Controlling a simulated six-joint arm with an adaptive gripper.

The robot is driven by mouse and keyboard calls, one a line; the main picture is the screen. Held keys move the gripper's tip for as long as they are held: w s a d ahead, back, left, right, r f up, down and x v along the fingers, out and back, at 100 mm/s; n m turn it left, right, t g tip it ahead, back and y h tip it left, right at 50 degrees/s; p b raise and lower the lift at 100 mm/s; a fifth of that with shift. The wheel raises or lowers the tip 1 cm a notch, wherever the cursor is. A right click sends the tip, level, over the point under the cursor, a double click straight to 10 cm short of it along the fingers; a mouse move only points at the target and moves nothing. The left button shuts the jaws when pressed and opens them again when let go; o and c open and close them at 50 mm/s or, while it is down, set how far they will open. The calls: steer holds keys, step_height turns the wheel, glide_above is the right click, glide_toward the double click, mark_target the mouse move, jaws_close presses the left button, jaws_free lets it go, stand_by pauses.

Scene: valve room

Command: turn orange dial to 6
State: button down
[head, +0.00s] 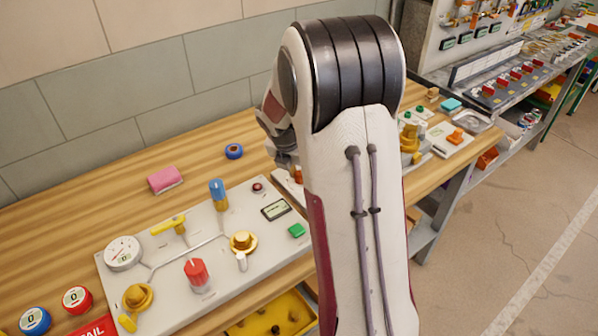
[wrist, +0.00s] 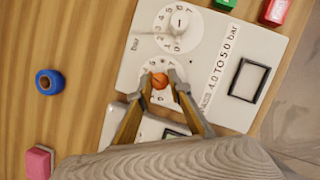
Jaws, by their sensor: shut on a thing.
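The orange dial (wrist: 160,81) sits on a white panel (wrist: 135,62) in the wrist view, with printed numbers around it. My gripper (wrist: 161,85) has a finger on each side of the dial and is shut on it. The fingers hide part of the scale, and I cannot tell which number the dial points to. In the head view my arm hides the dial and most of this panel.
A white dial (wrist: 179,22) lies close beside on the same panel, with a black-framed window (wrist: 249,80). A blue ring (head: 233,151) and a pink block (head: 164,179) lie on the wooden bench. A valve panel (head: 160,270) with protruding handles stands left of my arm.

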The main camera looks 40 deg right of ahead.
steer(key=shift+m, duration=0.4)
steer(key=m, duration=0.1)
steer(key=m+g, duration=0.1)
steer(key=m, duration=0.1)
steer(key=shift+w+a+m+g, duration=0.1)
steer(key=shift+w+m+g, duration=0.05)
steer(key=shift+m+g, duration=0.15)
steer(key=shift+w+m+g, duration=0.1)
steer(key=shift+m+g, duration=0.7)
steer(key=shift+m, duration=1.3)
steer(key=c, duration=1.9)
jaws_free()
steer(key=shift+h, duration=0.3)
